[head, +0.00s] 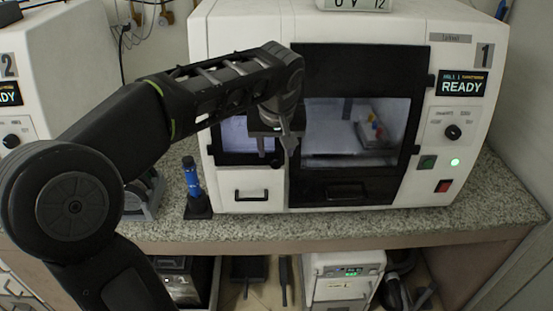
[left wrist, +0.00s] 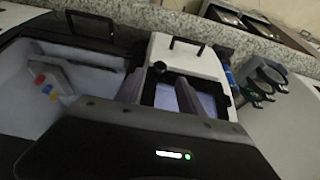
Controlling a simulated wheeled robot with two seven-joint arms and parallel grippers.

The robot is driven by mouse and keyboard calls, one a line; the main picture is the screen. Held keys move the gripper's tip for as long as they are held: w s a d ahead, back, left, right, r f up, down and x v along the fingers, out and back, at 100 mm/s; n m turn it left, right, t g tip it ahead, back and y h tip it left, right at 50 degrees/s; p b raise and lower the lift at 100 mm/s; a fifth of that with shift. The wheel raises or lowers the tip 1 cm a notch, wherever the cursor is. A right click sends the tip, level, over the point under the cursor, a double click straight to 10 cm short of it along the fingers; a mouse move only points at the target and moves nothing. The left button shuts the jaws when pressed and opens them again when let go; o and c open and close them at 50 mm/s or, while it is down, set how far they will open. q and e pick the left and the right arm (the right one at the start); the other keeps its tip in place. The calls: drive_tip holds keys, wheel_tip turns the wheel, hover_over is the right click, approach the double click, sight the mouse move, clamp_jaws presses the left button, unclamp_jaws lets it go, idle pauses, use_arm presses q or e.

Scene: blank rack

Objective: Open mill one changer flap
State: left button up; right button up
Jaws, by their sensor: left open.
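Mill one (head: 467,150) is the white machine marked 1, with a READY screen. Its changer flap (head: 233,157) is a small black-framed window at the left of the front and looks closed. A dark round knob (head: 275,166) sits at the flap's lower right corner. My left gripper (head: 276,150) is open and empty in front of the flap, its fingers just above the knob and partly hiding the flap. In the left wrist view the flap (left wrist: 205,103) and knob (left wrist: 159,68) lie by the open left gripper (left wrist: 158,92). Contact cannot be told. My right gripper is not in view.
The large milling door (head: 345,192), closed, stands right of the flap, with coloured pieces (head: 375,130) behind its glass. A white drawer (head: 240,184) with a handle is below the flap. A blue tool (head: 191,178) stands on the granite counter (head: 300,226). Machine 2 (head: 30,75) is at left.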

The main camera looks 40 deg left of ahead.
sight(276, 161)
use_arm(q)
drive_tip(key=x, duration=0.6)
drive_tip(key=shift+p, duration=0.3)
drive_tip(key=shift+c, duration=0.4)
clamp_jaws()
idle(0.6)
